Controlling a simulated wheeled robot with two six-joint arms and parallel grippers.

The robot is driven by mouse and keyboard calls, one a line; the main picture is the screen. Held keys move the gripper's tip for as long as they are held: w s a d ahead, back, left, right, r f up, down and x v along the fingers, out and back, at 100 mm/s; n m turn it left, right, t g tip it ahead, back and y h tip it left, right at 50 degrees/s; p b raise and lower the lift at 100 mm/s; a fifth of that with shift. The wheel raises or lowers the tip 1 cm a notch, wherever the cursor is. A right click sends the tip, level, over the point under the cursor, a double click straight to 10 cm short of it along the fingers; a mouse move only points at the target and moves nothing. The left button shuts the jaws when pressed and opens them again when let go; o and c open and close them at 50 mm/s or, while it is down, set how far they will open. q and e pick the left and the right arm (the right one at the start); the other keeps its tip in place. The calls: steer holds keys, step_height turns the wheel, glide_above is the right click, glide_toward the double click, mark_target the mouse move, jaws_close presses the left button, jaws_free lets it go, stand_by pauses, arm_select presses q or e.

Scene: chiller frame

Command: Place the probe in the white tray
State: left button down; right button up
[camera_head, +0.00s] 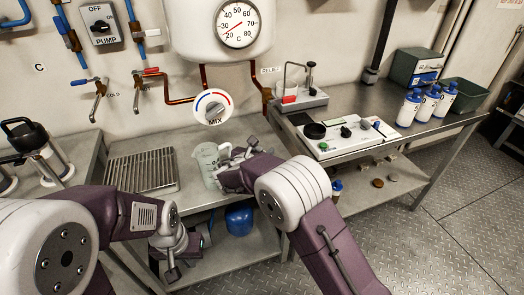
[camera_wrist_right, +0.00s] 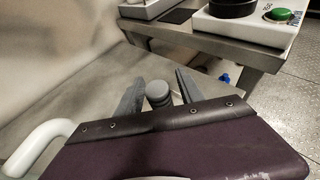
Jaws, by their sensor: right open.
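My right gripper (camera_head: 240,150) is open over the steel counter, just right of a clear measuring jug (camera_head: 207,165). In the right wrist view, its two fingers (camera_wrist_right: 158,88) stand apart with a grey, round-ended cylinder (camera_wrist_right: 158,96) between them. I cannot tell whether this cylinder is the probe, or whether the fingers touch it. My left gripper (camera_head: 172,268) hangs low in front of the counter, pointing down; its jaws are too unclear to read. I cannot pick out a white tray for certain; a white panel (camera_head: 375,142) with a black cup and green button lies on the right counter.
A slatted drain grate (camera_head: 145,170) lies left of the jug. A mixing dial (camera_head: 212,106) and copper pipes are above the counter. A small stand with a red block (camera_head: 289,99), white bottles with blue tops (camera_head: 408,107) and a green bin (camera_head: 463,94) are at right.

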steer(key=p+v, duration=0.1)
steer(key=v, duration=1.1)
steer(key=shift+r+p, duration=0.15)
steer(key=shift+p, duration=0.2)
steer(key=s+d+f+m+g, duration=0.45)
steer(key=s+d+m, duration=0.2)
steer(key=d, duration=0.25)
steer(key=s+d+f+m+g, duration=0.4)
steer(key=s+d+m+g, duration=0.1)
steer(key=d+m, duration=0.35)
steer(key=s+d+f+m+g+y, duration=0.2)
steer(key=s+m+y, duration=0.3)
steer(key=s+m, duration=0.6)
steer(key=f+m, duration=0.1)
steer(key=m, duration=0.4)
steer(key=shift+m+y, duration=0.3)
steer(key=shift+m, duration=0.1)
